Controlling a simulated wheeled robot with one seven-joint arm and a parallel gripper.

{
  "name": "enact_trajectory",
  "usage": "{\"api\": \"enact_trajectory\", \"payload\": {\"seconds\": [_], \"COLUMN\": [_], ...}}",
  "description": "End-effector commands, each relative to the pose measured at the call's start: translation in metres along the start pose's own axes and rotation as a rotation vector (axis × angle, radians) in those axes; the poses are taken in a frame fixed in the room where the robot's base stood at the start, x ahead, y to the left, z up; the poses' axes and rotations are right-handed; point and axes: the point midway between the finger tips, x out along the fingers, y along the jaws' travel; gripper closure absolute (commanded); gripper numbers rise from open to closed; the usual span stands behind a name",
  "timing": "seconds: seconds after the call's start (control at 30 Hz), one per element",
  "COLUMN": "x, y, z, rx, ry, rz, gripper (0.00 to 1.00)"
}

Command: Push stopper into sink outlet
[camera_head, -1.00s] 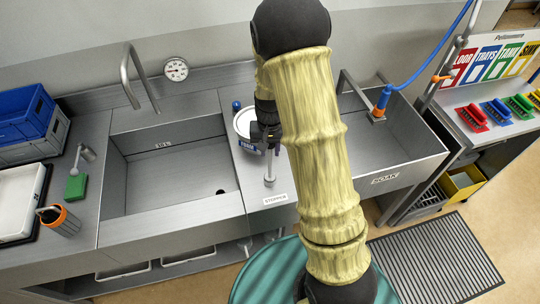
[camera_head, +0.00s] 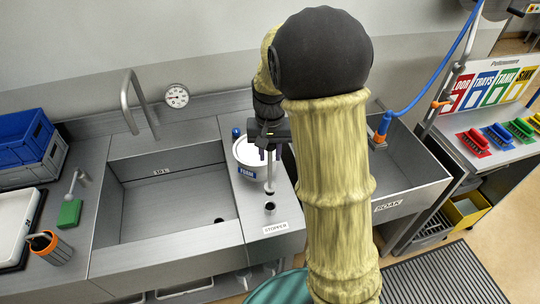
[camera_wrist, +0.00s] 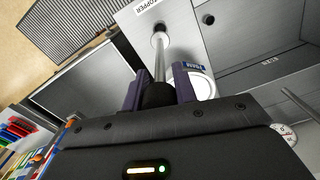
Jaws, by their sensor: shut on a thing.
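My gripper (camera_head: 269,140) is shut on the stopper (camera_head: 269,176), a thin upright metal rod with a wider lower end. In the wrist view the rod (camera_wrist: 160,64) runs out from between the fingers of my gripper (camera_wrist: 158,92). The lower end hangs just above a dark round hole (camera_head: 270,208) in the counter, by the STOPPER label (camera_head: 276,229). The sink (camera_head: 150,205) lies to the left, empty. Its dark outlet (camera_head: 218,220) is near the front right corner of the basin and is open; it also shows in the wrist view (camera_wrist: 266,61).
A white FOAM tub (camera_head: 243,152) stands close behind and left of the stopper. A tall faucet (camera_head: 134,98) rises behind the sink. The SOAK basin (camera_head: 408,180) with a blue hose is on the right. The space over the sink basin is clear.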

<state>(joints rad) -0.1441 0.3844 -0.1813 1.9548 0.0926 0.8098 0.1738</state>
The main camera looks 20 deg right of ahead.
Motion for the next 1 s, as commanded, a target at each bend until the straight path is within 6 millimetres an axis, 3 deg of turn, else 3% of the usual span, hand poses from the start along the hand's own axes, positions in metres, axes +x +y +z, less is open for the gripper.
{"api": "enact_trajectory", "payload": {"seconds": [0.43, 1.0], "x": [-0.002, -0.025], "y": [0.000, 0.000], "z": [0.000, 0.000], "rx": [0.000, 0.000], "ry": [0.000, 0.000], "rz": [0.000, -0.001], "gripper": [0.99, 0.99]}}
